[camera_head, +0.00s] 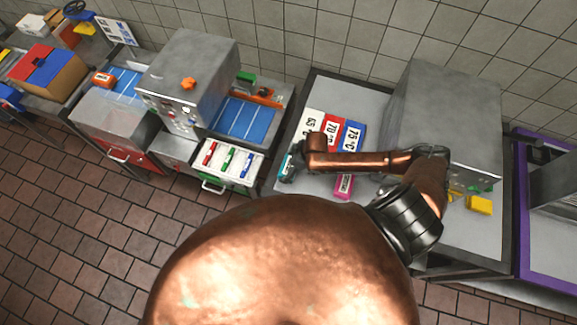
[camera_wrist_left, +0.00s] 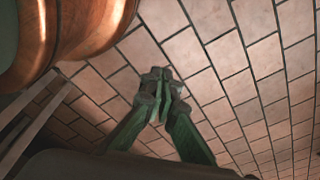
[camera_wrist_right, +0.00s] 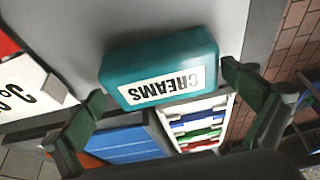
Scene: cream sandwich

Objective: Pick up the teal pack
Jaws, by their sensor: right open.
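The teal pack (camera_wrist_right: 158,58) has a white label reading CREAMS and lies on the grey counter in the right wrist view. In the head view only a small teal part (camera_head: 286,165) shows beside my right gripper (camera_head: 291,170). My right gripper (camera_wrist_right: 165,88) is open, with one fingertip toward each end of the pack. I cannot tell whether the fingers touch it. My left gripper (camera_wrist_left: 163,88) has its fingertips together with nothing seen between them, over the tiled floor; it does not show in the head view.
White, red and blue temperature cards (camera_head: 330,128) lie behind my right arm. A pink pack (camera_head: 344,186) is near the counter's front. A large grey box (camera_head: 440,110) stands right, with yellow blocks (camera_head: 479,205) beside it. A white drawer (camera_head: 228,165) is at left.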

